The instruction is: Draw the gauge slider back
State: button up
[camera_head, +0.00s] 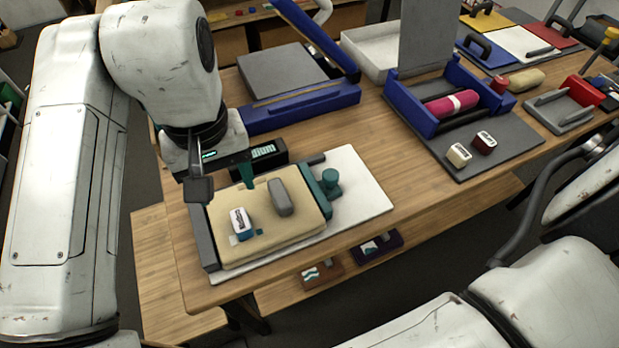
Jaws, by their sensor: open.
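The gauge lies on a white board (362,181) at the table's near left. It has a grey fixed jaw (206,240) on the left and a teal slider (319,198) with a round knob (331,178) on the right. A thick beige pad (268,243) lies between jaw and slider; I cannot tell whether the slider touches it. A dark readout (264,149) with lit characters stands behind the pad. My gripper (219,181) is open above the pad's back left corner, well left of the knob. Its far finger is partly hidden.
A blue hinged press (303,106) stands behind. A blue cradle (424,125) holding a magenta roll (449,103) is to the right. Bare tabletop (384,142) lies between.

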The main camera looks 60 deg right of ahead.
aim_at(323, 191)
jog(key=l+u, duration=0.35)
jog(key=k+l+u, duration=0.1)
jog(key=u, duration=0.25)
jog(key=k+l+u, duration=0.15)
jog(key=l+u, duration=0.2)
